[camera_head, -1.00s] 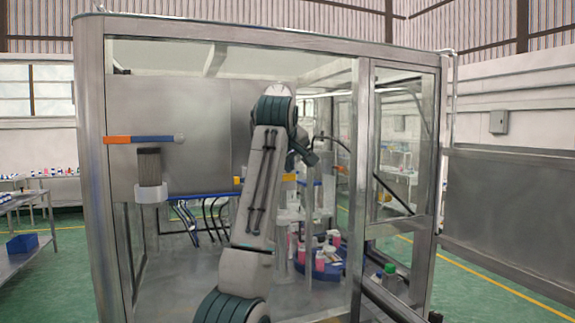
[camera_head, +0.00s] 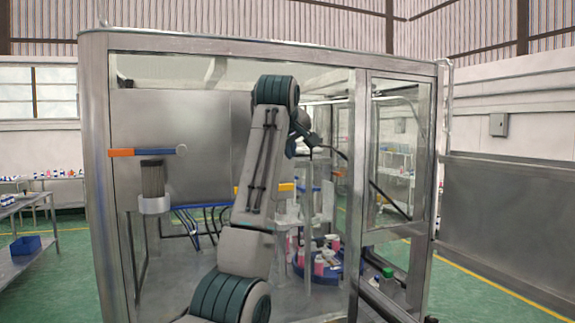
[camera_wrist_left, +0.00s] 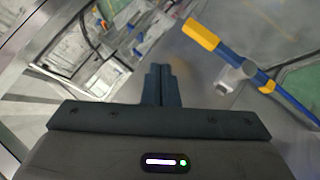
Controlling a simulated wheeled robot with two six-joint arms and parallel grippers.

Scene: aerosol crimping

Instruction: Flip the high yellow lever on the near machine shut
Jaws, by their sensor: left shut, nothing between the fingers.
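A yellow bar (camera_head: 286,187), level in the head view, sticks out to the right from behind my left arm. In the left wrist view a yellow-ended lever (camera_wrist_left: 201,34) slants on a blue bar with a grey mount, at upper right. My left gripper (camera_wrist_left: 161,72) is shut and empty, apart from this lever and to its left in the picture. In the head view my left arm's wrist (camera_head: 303,128) is above the yellow bar, and the fingertips are hard to make out. My right gripper is not in view.
The machine's metal frame (camera_head: 97,180) surrounds the work area, with a side door (camera_head: 398,150). An orange and blue bar (camera_head: 135,152) stands above a grey cylinder at left. A blue round tray (camera_head: 322,275) holds several small bottles. A green-capped bottle (camera_head: 388,277) stands at lower right.

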